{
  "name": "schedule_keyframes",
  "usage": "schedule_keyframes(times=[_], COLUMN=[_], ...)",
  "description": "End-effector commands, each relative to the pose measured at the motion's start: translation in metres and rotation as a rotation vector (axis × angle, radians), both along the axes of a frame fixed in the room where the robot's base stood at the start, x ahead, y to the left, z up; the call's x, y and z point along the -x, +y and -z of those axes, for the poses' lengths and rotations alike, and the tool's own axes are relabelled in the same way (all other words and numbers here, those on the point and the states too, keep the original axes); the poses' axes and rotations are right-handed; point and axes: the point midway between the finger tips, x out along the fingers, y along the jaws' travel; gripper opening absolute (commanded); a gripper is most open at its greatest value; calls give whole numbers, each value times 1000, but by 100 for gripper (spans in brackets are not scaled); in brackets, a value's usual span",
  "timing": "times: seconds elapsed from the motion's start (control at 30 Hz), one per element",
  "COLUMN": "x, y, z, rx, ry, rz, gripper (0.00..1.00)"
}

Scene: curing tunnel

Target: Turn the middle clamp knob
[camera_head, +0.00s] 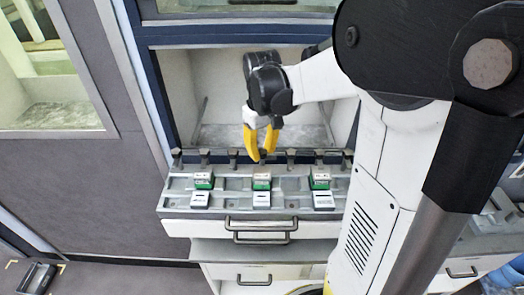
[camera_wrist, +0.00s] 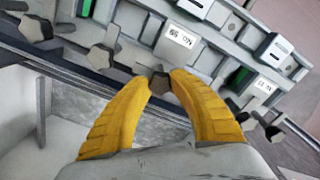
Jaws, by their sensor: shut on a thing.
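A grey clamp rail (camera_head: 237,207) stands in front of the window opening, with a row of dark knobs along its back edge. My gripper (camera_head: 261,158) reaches down from above to the middle of this row, behind the middle clamp block (camera_head: 262,182). In the wrist view, my yellow fingers (camera_wrist: 160,84) are shut on a dark, faceted knob (camera_wrist: 160,81), the middle clamp knob. The fingers cover its sides, and only part of its top shows between them. In the head view the fingers hide this knob.
Neighbouring knobs (camera_head: 232,158) (camera_head: 290,158) stand close on both sides. Left (camera_head: 204,181) and right (camera_head: 320,180) clamp blocks have green parts and white labels. Drawer handles (camera_head: 261,224) stick out below. The chamber behind (camera_head: 220,133) is open.

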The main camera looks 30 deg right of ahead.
Motion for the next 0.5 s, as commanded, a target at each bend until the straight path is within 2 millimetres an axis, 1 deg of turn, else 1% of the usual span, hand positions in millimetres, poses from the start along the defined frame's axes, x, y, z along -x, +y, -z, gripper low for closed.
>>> schedule_keyframes(times=[0.13, 0.17, 0.2, 0.23, 0.5], x=[0, 0, 0, 0, 0], y=[0, 0, 0, 0, 0], z=[0, 0, 0, 0, 0], rx=[0, 0, 0, 0, 0], ry=[1, 1, 1, 1, 0], rz=[0, 0, 0, 1, 1], gripper=[0, 35, 47, 49, 49])
